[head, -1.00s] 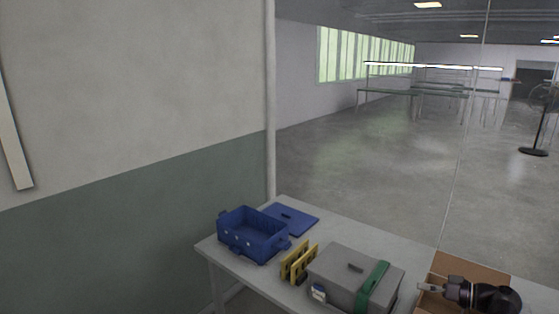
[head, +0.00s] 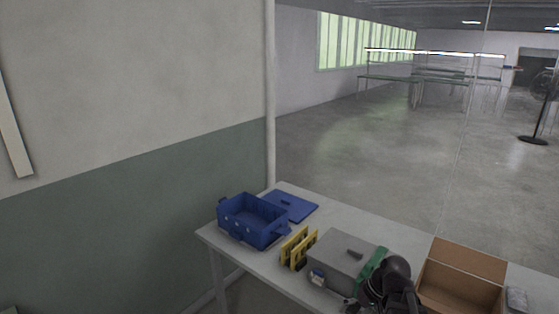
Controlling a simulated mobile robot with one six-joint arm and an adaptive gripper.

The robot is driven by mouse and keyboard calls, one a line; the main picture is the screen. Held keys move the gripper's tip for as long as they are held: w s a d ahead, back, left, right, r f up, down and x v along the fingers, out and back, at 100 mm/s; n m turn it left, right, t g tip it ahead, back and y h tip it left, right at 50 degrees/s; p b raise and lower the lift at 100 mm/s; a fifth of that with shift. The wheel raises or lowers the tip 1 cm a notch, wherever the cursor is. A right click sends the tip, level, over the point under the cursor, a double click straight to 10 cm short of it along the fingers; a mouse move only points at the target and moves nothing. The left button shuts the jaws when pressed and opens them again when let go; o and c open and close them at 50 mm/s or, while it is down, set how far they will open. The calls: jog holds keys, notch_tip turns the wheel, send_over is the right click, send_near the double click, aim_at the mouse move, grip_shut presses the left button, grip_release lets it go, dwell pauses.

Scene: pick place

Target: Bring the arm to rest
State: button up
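My arm's dark end with my gripper (head: 358,303) is at the bottom of the head view, in front of the right part of the grey lidded box (head: 340,258). The fingers are small, dark and partly cut off by the lower edge, so I cannot tell whether they are open or hold anything. The arm hides part of the green strap (head: 372,262) on the grey box and the left edge of the open cardboard box (head: 462,285).
The white table (head: 345,219) also bears an open blue crate (head: 235,229), a flat blue lid (head: 291,206) behind it and yellow racks (head: 297,248). A clear packet (head: 517,299) lies at the far right. A wall stands at the left; open floor lies beyond the table.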

jog(key=shift+s+a+f+m+g+h, duration=0.15)
jog(key=shift+s+a+f+h, duration=0.2)
jog(key=shift+a+h, duration=0.4)
jog(key=shift+s+a+f+m+g+h, duration=0.15)
jog(key=shift+s+a+f+h, duration=0.3)
jog(key=shift+h, duration=0.6)
jog(key=shift+s+a+f+m+g+h, duration=0.15)
jog(key=shift+s+a+m+h, duration=0.1)
jog(key=shift+a+h, duration=0.55)
jog(key=shift+d, duration=0.15)
jog(key=c, duration=0.6)
